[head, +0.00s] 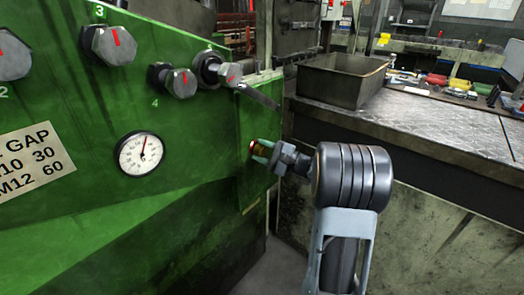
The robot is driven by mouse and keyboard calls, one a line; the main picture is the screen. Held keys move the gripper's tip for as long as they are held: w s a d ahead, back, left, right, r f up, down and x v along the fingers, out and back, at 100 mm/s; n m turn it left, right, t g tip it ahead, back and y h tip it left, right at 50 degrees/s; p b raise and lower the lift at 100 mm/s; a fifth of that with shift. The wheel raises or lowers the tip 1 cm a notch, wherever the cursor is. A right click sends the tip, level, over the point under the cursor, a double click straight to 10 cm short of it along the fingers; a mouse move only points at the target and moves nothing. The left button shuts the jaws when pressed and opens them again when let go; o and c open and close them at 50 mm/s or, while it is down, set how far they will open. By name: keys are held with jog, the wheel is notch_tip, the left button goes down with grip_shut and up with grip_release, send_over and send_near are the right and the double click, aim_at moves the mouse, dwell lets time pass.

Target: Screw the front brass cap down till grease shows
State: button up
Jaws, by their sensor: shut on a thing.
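The front brass cap (254,148) shows as a small gold-brown piece at the right end of the green machine face (198,123). My gripper (260,150) reaches it from the right, and its pale fingers are shut on the cap. The fingers cover much of the cap, so its thread and seat are hidden. I cannot make out any grease there.
Bolt heads with red marks (114,44) and a round dial gauge (140,154) stand out from the green face. A grey lever (258,95) juts out just above my gripper. A metal bin (341,79) sits on the workbench (440,125) behind my arm.

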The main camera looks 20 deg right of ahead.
jog(key=o, duration=0.9)
jog(key=shift+o, duration=0.2)
jog(key=v, duration=1.3)
jog(key=shift+s+d+p, duration=0.25)
jog(key=shift+d+p, duration=0.1)
jog(key=shift+p, duration=0.05)
jog(key=shift+f, duration=0.1)
